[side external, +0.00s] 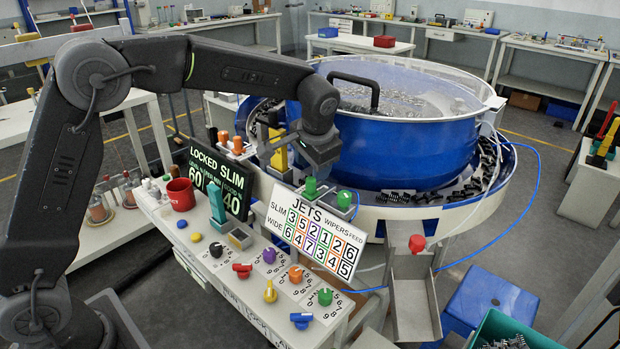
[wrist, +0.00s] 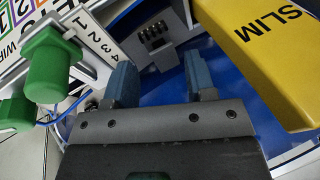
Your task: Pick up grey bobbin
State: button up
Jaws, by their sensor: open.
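My gripper (side external: 318,160) is open and points down beside the blue bowl, above its rim track. In the wrist view its two blue-grey fingers (wrist: 162,82) are apart with nothing between them. A grey block (wrist: 160,58) with a dark toothed part (wrist: 154,35) lies just beyond the fingertips, roughly in line with the gap. It looks like the grey bobbin, but I cannot tell for sure. In the side view I cannot make this block out near my gripper.
A yellow block marked SLIM (wrist: 268,65) stands close on the right in the wrist view. A green knob (wrist: 52,68) is on the left. The blue bowl (side external: 405,150) and the JETS number board (side external: 317,233) are beside my gripper.

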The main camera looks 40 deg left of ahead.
jog(key=shift+x, duration=1.15)
jog(key=c, duration=0.8)
